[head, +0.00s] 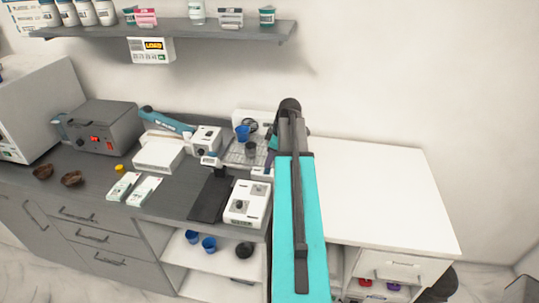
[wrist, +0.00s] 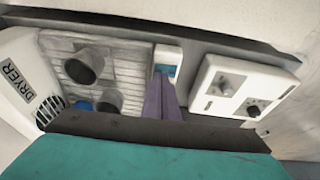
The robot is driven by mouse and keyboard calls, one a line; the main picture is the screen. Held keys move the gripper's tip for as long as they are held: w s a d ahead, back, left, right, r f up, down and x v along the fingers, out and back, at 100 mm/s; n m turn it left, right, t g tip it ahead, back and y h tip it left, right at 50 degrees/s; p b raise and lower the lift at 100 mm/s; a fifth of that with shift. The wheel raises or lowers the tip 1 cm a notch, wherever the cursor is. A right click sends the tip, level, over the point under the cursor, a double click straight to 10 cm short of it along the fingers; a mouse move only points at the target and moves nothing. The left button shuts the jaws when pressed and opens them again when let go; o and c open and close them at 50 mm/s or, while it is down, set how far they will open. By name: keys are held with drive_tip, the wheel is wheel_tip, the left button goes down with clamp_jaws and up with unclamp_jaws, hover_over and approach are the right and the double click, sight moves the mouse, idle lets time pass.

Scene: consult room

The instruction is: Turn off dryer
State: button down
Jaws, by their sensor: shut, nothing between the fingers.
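In the head view the white dryer (head: 243,117) stands at the back of the counter, partly hidden by my arm. My gripper (wrist: 166,82) shows as purple fingers, shut and empty, at the middle of the wrist view. Its tips are close to a small white block with a blue face (wrist: 168,62); I cannot tell whether they touch. No dryer switch can be clearly identified.
A ribbed tray (wrist: 125,58) with dark and blue cups lies beside the dryer. A white control box with knobs (wrist: 243,88) is right of my fingers; it also shows in the head view (head: 247,204). The white counter top (head: 385,190) at right is clear. A shelf (head: 170,29) hangs above.

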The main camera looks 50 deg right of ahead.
drive_tip(key=shift+f, duration=0.4)
drive_tip(key=shift+f, duration=0.1)
drive_tip(key=shift+w+d+f+b, duration=0.1)
drive_tip(key=shift+f+b, duration=0.05)
drive_tip(key=shift+b, duration=0.15)
idle(0.4)
drive_tip(key=shift+s+a, duration=0.5)
drive_tip(key=shift+a, duration=0.2)
drive_tip(key=shift+r, duration=0.25)
